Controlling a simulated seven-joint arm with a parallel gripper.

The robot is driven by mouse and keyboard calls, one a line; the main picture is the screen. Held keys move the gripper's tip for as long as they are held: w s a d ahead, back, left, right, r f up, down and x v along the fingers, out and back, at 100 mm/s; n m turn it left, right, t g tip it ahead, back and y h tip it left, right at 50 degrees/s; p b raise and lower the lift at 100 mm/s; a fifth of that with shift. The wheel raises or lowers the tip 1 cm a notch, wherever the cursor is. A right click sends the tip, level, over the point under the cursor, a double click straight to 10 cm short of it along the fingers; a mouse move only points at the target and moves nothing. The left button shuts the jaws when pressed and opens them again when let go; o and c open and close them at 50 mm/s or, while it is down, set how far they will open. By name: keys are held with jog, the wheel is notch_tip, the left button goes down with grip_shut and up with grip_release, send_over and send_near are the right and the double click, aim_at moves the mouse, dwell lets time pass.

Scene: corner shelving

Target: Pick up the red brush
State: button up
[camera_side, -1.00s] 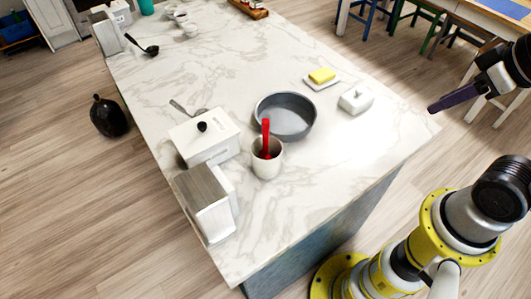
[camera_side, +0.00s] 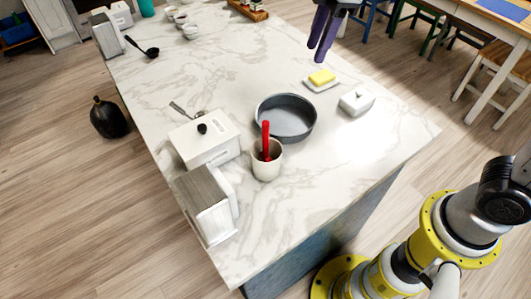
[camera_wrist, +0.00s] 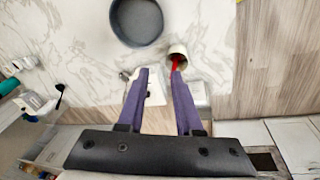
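The red brush (camera_side: 266,139) stands in a white cup (camera_side: 267,166) on the marble counter, its red end sticking up above the rim. The lower part of the brush is hidden inside the cup. In the wrist view the red brush (camera_wrist: 175,64) and the cup (camera_wrist: 178,51) show just beyond the right fingertip. My gripper (camera_side: 321,58) is high above the counter's far right side, well apart from the cup. In the wrist view its two purple fingers (camera_wrist: 160,70) are spread apart, with nothing held between them.
A grey round pan (camera_side: 286,117) is right behind the cup. A white box with a black knob (camera_side: 203,138) and a wooden-sided block (camera_side: 207,203) stand to its left. A butter dish (camera_side: 321,79) and a white lidded dish (camera_side: 356,101) are farther right. The counter's front right is clear.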

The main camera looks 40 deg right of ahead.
jog(key=w+a+f+n+g, duration=0.1)
jog(key=w+a+f, duration=0.2)
jog(key=a+f, duration=0.25)
jog(key=n+g, duration=0.1)
send_over(266, 127)
jog(key=w, duration=0.1)
jog(key=shift+h, duration=0.4)
jog(key=f, duration=0.4)
jog(key=shift+d+f, duration=0.3)
jog(key=shift+d, duration=0.1)
jog(key=shift+a+f, duration=0.1)
jog(key=shift+f, duration=0.25)
notch_tip(266, 127, down, 8)
jog(key=shift+r, duration=0.25)
jog(key=shift+s+a+f, duration=0.15)
jog(key=shift+f, duration=2.55)
grip_shut()
